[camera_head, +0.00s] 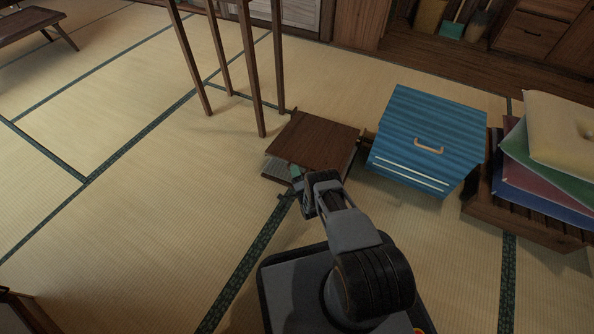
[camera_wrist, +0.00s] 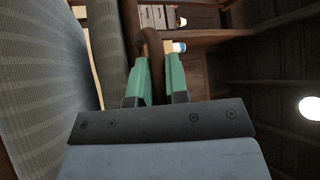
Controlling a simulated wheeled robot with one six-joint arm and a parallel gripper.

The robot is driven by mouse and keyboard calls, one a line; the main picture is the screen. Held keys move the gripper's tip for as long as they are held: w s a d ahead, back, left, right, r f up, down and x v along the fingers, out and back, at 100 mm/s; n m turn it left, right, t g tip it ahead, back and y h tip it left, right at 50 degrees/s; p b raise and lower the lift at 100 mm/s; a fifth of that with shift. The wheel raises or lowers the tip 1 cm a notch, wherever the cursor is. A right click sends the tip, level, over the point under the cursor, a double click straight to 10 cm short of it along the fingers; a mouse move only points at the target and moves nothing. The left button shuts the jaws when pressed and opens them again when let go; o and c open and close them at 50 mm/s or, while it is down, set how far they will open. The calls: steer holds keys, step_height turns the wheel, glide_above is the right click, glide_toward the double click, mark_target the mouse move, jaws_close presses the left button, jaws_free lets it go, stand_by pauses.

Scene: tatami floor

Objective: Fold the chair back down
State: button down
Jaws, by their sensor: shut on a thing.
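The low chair's dark wooden back (camera_head: 318,139) leans low over its seat. The grey striped seat cushion (camera_head: 276,169) shows in the gap under its near left edge. My gripper (camera_head: 297,174) is at the chair's near edge. In the wrist view its green fingers (camera_wrist: 158,82) are shut on a brown curved wooden edge (camera_wrist: 153,48) of the chair back. Grey striped padding (camera_wrist: 45,75) fills the left of that view, with a second padded face (camera_wrist: 105,40) close beside the fingers. The exact tilt of the back is hard to tell.
A blue ribbed box (camera_head: 430,125) with a handle stands just right of the chair. Farther right, stacked cushions (camera_head: 560,130) lie on a dark wooden stand (camera_head: 485,195). Tall wooden legs (camera_head: 250,70) stand behind the chair.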

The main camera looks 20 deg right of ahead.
steer(key=shift+w+a+r, duration=0.1)
steer(key=shift+a, duration=0.05)
steer(key=c, duration=1.3)
jaws_free()
steer(key=shift+o, duration=0.9)
